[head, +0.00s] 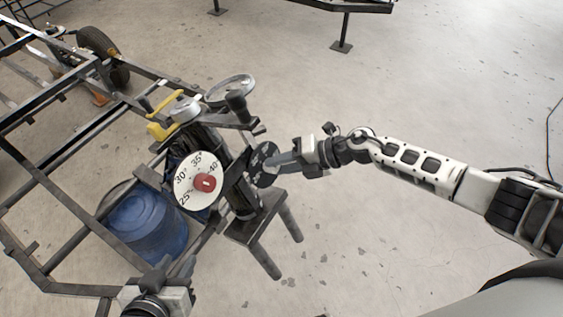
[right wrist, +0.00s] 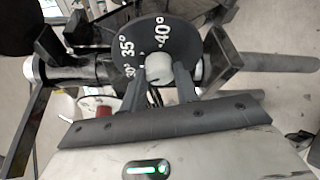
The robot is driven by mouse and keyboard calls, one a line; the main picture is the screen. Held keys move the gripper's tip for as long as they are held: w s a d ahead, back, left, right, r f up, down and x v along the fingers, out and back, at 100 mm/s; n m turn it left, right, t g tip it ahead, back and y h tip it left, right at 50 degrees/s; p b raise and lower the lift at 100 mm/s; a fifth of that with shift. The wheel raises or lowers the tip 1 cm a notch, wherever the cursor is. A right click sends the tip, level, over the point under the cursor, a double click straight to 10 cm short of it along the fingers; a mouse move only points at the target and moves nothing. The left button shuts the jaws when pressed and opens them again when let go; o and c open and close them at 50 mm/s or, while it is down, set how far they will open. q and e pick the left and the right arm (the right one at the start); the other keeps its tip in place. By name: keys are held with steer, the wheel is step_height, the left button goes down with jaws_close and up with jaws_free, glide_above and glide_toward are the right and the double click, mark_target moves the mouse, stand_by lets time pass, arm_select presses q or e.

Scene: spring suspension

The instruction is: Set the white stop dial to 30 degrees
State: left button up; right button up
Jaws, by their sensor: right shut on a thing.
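The white dial (head: 184,171) with a red knob (head: 205,183) faces me on the post; its black marks include 25°, 30°, 35° and 40°. I cannot tell its exact setting. A black dial (head: 262,178) sits on the post's right side and shows white 35° and 40° marks in the right wrist view (right wrist: 180,32). My right gripper (head: 275,162) is shut on the pale knob (right wrist: 159,68) of this black dial, apart from the white dial. My left gripper (head: 158,290) is at the bottom edge; its fingers cannot be made out.
A dark metal frame (head: 62,289) fills the left side. A blue drum (head: 143,222) stands inside it, below the white dial. A handwheel (head: 230,89) and yellow parts (head: 160,130) top the post. A small black stand (head: 262,225) is below. Floor at right is clear.

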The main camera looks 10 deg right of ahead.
steer(key=o, duration=1)
steer(key=shift+c, duration=0.2)
steer(key=shift+d, duration=0.1)
steer(key=v, duration=1.6)
steer(key=shift+b, duration=0.35)
